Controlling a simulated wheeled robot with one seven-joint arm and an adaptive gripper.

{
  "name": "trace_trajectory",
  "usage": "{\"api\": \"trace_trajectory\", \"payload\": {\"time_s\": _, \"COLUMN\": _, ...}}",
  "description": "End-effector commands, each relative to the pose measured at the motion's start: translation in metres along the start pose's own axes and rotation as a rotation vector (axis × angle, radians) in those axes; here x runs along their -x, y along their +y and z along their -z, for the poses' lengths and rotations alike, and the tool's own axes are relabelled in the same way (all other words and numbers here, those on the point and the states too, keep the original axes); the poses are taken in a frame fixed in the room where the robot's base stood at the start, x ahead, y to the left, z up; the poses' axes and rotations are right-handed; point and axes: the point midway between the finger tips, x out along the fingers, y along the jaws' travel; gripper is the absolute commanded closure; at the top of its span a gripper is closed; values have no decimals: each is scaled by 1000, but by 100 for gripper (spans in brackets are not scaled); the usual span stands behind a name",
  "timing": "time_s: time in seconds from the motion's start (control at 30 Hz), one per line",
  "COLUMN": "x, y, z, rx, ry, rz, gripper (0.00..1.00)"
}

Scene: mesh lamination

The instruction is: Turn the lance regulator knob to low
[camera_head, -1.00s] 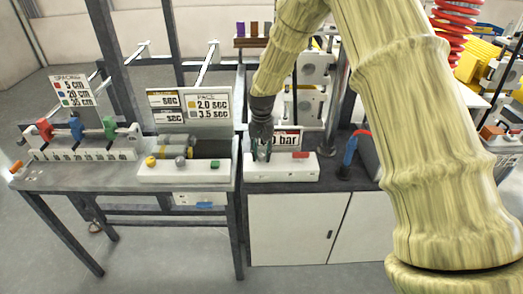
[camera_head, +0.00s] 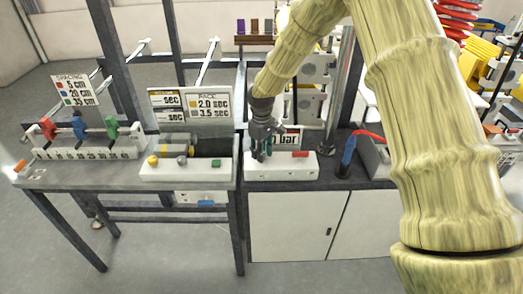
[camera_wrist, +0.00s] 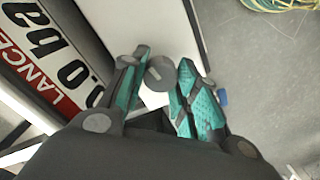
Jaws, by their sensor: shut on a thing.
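The lance regulator is a low white box (camera_head: 292,171) on the dark bench top, with a red part (camera_head: 300,154) on its right side. In the wrist view the dark grey round knob (camera_wrist: 160,73) stands on the white top (camera_wrist: 165,25) between my teal-padded fingers. My gripper (camera_head: 261,155) is over the left part of the box and shut on the knob. In the wrist view my gripper (camera_wrist: 160,88) reaches the knob with both fingers, and they hide its sides. The setting of the knob cannot be read.
The lance bar sign (camera_head: 291,140) stands behind the box; it also shows in the wrist view (camera_wrist: 45,60). A white box with yellow, grey and green knobs (camera_head: 187,170) is to the left. A blue-handled tool with a red hose (camera_head: 349,152) stands to the right.

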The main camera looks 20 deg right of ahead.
Motion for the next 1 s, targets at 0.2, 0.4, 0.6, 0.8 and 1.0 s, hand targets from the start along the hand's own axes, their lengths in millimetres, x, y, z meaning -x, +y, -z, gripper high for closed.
{"api": "trace_trajectory", "payload": {"time_s": 0.2, "x": 2, "y": 0, "z": 0, "rx": 203, "ry": 2, "rz": 0, "gripper": 94}}
{"api": "trace_trajectory", "payload": {"time_s": 0.4, "x": 2, "y": 1, "z": 0, "rx": 392, "ry": 1, "rz": 0, "gripper": 94}}
{"api": "trace_trajectory", "payload": {"time_s": 0.6, "x": 1, "y": 0, "z": 0, "rx": 582, "ry": 0, "rz": 0, "gripper": 94}}
{"api": "trace_trajectory", "payload": {"time_s": 0.8, "x": 2, "y": 0, "z": 0, "rx": 772, "ry": 1, "rz": 0, "gripper": 94}}
{"api": "trace_trajectory", "payload": {"time_s": 1.0, "x": 2, "y": 0, "z": -1, "rx": 959, "ry": 1, "rz": -1, "gripper": 94}}
